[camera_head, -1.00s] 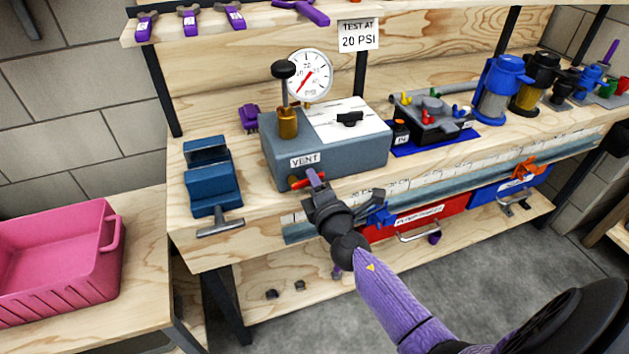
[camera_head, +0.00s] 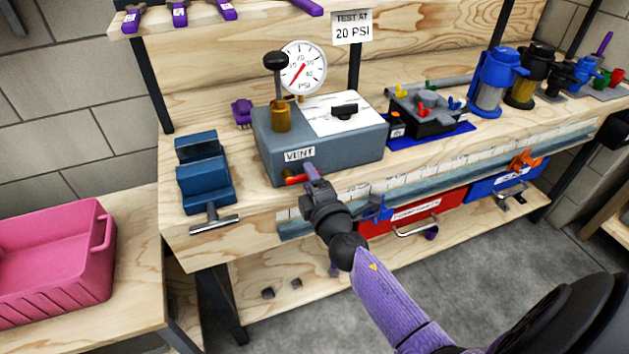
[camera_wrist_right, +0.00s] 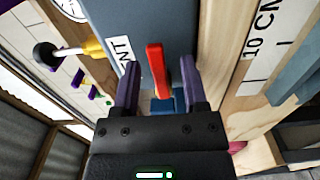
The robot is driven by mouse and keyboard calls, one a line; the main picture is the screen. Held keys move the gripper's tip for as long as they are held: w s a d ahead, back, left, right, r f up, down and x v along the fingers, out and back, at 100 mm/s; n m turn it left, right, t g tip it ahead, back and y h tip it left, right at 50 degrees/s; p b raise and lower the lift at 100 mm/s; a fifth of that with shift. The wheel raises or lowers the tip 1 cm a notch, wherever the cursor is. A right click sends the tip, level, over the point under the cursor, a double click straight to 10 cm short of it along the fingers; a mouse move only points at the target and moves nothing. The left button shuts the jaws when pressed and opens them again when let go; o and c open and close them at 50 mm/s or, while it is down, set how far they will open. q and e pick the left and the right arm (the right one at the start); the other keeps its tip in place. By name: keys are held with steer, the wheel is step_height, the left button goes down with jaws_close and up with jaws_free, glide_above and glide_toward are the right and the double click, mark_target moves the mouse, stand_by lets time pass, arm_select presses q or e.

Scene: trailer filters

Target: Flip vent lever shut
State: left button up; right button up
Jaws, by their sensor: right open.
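The red vent lever (camera_head: 293,181) is on the front face of the grey-blue test box (camera_head: 330,160), below the VENT label (camera_head: 299,155). In the head view my right gripper (camera_head: 312,174) is at the lever and hides part of it. In the right wrist view the lever (camera_wrist_right: 157,70) shows lengthwise between the two purple fingers of my open right gripper (camera_wrist_right: 159,80). A gap shows on both sides of the lever, though I cannot tell exactly how deep it sits between the fingers. My left gripper is not in view.
The pressure gauge (camera_head: 303,68) and a black-knobbed brass pump (camera_head: 281,115) stand on the box. A blue vise (camera_head: 204,180) is to its left. A red bin (camera_head: 425,212) hangs below the bench edge. A pink crate (camera_head: 60,255) sits at far left.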

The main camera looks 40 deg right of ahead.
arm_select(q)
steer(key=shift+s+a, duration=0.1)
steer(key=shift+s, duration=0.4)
arm_select(e)
steer(key=v, duration=0.9)
steer(key=shift+s+a, duration=0.15)
steer(key=shift+s, duration=0.05)
